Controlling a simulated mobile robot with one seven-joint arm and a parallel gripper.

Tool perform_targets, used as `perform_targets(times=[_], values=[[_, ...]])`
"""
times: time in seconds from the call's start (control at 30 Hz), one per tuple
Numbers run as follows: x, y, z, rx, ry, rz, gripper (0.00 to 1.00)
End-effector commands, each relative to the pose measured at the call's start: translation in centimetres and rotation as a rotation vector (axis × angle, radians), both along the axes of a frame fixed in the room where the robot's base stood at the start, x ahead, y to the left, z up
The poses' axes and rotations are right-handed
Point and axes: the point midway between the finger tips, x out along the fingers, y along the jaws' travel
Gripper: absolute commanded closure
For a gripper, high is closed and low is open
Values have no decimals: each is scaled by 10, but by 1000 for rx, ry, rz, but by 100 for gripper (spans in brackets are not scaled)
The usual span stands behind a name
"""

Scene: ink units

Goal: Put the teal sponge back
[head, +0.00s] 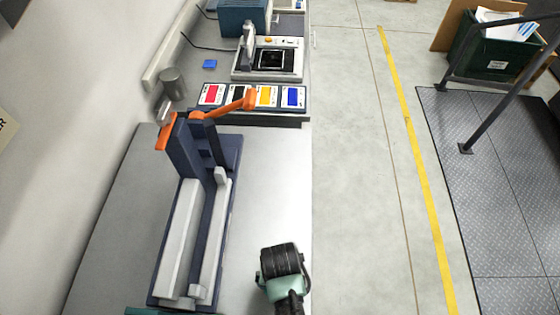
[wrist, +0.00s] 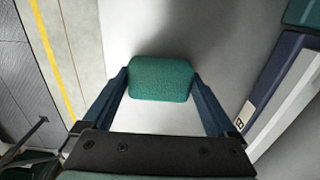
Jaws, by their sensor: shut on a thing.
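The teal sponge (wrist: 161,86) is between the two dark blue fingers of my gripper (wrist: 160,77) in the wrist view. My gripper is shut on it, one finger at each side. Pale grey bench top lies behind the sponge; I cannot tell the gap to it. In the head view my wrist (head: 281,262) is over the bench's front right part, and it hides the fingers and sponge. A teal edge (head: 160,311) shows at the bottom of the head view, mostly cut off; I cannot tell what it belongs to.
A dark blue and grey device with an orange lever (head: 232,106) stands on the bench left of my wrist. Behind it are a rack of colour cards (head: 239,95), a metal cup (head: 174,84) and a small blue block (head: 210,64). Bare bench (head: 268,190) lies between.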

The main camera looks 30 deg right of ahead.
Motion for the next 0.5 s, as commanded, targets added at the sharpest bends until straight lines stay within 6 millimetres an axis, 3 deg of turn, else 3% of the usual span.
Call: perform_targets(times=[0.4,0.43,0.5], values=[[0,0,-9,-1,-1,0,52],[0,0,-8,-1,-1,0,4],[0,0,-8,-1,-1,0,0]])
